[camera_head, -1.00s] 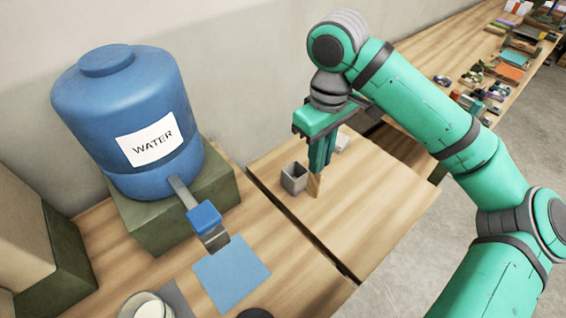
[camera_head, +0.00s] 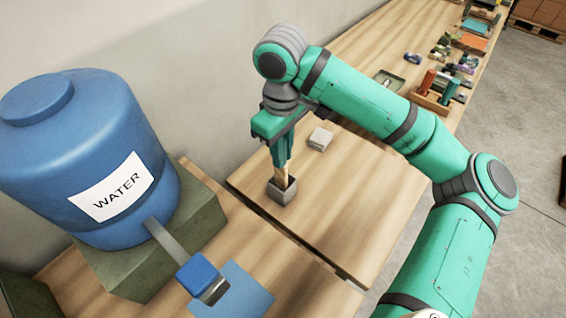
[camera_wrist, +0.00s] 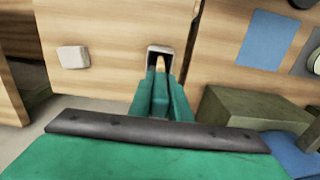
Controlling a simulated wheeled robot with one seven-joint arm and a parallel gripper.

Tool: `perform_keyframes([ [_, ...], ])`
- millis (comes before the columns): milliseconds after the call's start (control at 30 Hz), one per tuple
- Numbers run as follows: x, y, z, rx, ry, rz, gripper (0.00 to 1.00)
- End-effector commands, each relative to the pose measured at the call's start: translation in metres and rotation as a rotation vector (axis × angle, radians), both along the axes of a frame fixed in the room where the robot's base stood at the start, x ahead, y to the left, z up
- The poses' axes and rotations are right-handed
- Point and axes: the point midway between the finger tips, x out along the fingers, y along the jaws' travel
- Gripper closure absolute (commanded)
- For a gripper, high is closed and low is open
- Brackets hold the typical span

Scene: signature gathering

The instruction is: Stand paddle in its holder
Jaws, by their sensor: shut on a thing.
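The holder (camera_head: 282,194) is a small grey square cup on the wooden table, near the gap between two table sections. It also shows in the wrist view (camera_wrist: 152,51). My gripper (camera_head: 284,162) points down just above the holder and is shut on the paddle (camera_head: 285,182), a thin wooden piece. The paddle's lower part is in the holder's opening in the head view. In the wrist view the paddle (camera_wrist: 161,62) shows as a pale tip at the holder's mouth, mostly hidden by my fingers. Whether it touches the holder's floor is hidden.
A blue water tank (camera_head: 95,150) stands on a green block (camera_head: 165,255) at left, its tap reaching out over a blue sheet (camera_head: 245,292). A small white-grey block (camera_head: 320,138) lies behind the holder. The table right of the holder is clear.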

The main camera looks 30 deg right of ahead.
Motion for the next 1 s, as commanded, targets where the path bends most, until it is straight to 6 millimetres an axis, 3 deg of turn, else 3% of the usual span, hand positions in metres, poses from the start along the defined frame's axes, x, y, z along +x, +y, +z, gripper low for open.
perform_keyframes([
  [333,-0.002,-0.003,-0.036,0.0,0.002,-0.006,1.0],
  [733,-0.001,-0.003,-0.041,0.001,0.0,-0.005,1.0],
  [767,-0.001,-0.003,-0.041,0.001,0.001,-0.005,0.78],
  [800,-0.001,-0.003,-0.041,0.0,0.001,-0.005,0.69],
  [833,-0.001,-0.003,-0.041,0.0,0.001,-0.005,0.64],
  [1000,-0.001,-0.003,-0.041,0.0,0.001,-0.005,0.64],
])
